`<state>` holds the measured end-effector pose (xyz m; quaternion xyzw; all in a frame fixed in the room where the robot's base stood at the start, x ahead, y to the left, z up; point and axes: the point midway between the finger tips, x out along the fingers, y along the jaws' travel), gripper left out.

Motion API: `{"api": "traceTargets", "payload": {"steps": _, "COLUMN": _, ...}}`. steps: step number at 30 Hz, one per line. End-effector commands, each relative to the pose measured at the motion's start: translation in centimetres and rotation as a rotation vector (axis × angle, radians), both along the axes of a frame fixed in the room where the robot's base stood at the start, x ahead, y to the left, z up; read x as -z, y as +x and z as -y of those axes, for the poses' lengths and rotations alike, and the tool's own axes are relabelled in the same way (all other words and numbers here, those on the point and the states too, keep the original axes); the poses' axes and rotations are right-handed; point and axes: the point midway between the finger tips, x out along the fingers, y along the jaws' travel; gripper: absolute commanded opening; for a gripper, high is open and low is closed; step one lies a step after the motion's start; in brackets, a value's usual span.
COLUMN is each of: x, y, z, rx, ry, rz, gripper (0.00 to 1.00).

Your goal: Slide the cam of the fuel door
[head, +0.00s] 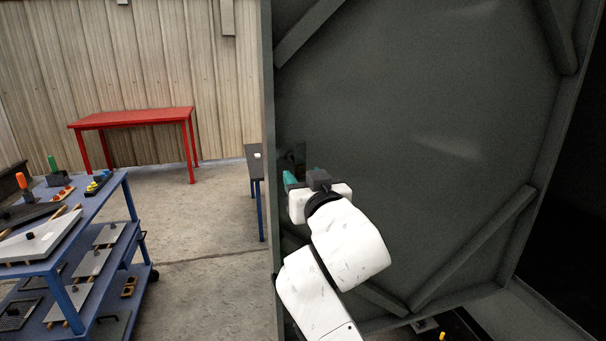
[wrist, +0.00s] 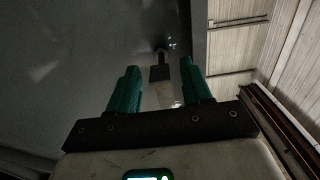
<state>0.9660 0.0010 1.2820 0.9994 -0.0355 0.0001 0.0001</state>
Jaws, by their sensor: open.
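The fuel door, a large dark grey panel with angled braces (head: 420,130), fills the right half of the head view. My gripper (head: 292,178) is at the door's left edge, with its teal fingertips partly hidden by my wrist. In the wrist view my gripper (wrist: 159,68) is open, with two teal fingers apart. A small dark block with a rounded end, apparently the cam (wrist: 160,73), shows between the fingertips, close to the grey panel. I cannot tell whether the fingers touch it. In the head view the cam is not clearly visible.
A blue cart (head: 100,225) with tools and plates stands at the left. A red table (head: 135,116) stands by the back wall. A dark-topped table with blue legs (head: 255,165) is just behind the door's left edge. The floor between is clear.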

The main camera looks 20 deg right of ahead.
Motion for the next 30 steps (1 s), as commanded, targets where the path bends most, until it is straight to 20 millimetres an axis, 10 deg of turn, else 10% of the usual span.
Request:
{"api": "traceTargets", "payload": {"steps": 13, "x": 0.03, "y": 0.98, "z": 0.08, "rx": 0.0, "ry": 0.0, "rz": 0.0, "gripper": 0.49}}
{"api": "traceTargets", "payload": {"steps": 30, "x": 0.05, "y": 0.96, "z": 0.08, "rx": 0.0, "ry": 0.0, "rz": -0.001, "gripper": 0.0}}
